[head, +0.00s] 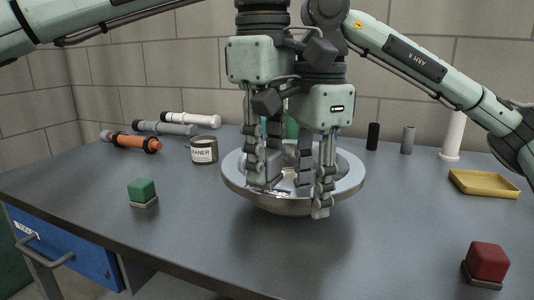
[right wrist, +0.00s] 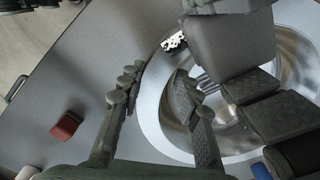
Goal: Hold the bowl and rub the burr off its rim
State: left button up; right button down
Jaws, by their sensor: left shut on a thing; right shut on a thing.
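The wide metal bowl (head: 345,186) stands upright in the middle of the bench; its rim (right wrist: 150,112) shows in the right wrist view. My right gripper (head: 314,190) is shut on the bowl's near right rim, one finger inside and one outside. My left gripper (head: 262,160) is over the bowl's inside, shut on what looks like a grey block (head: 269,170), mostly hidden by the fingers. A speckled black-and-white patch (right wrist: 174,42) on the rim in the right wrist view may be the burr. I cannot tell whether the block touches the rim.
A green block (head: 141,190) lies left and a red block (head: 487,261) front right. A labelled can (head: 204,150), an orange tube (head: 132,141) and a yellow tray (head: 484,183) stand around. Dark and grey cylinders (head: 373,136) are behind.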

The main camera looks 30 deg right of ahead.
pick_arm(q)
jog(key=shift+s+f+m, duration=0.3)
jog(key=shift+s+f, duration=0.1)
jog(key=shift+f, duration=0.05)
jog(key=shift+w+a, duration=0.7)
jog(key=shift+w, duration=0.2)
jog(key=shift+w+a, duration=0.65)
jog(key=shift+w, duration=0.2)
jog(key=shift+d+r, duration=0.1)
notch_tip(320, 180, up, 6)
jog(key=shift+s, duration=0.15)
notch_tip(320, 180, up, 3)
dwell(0.6)
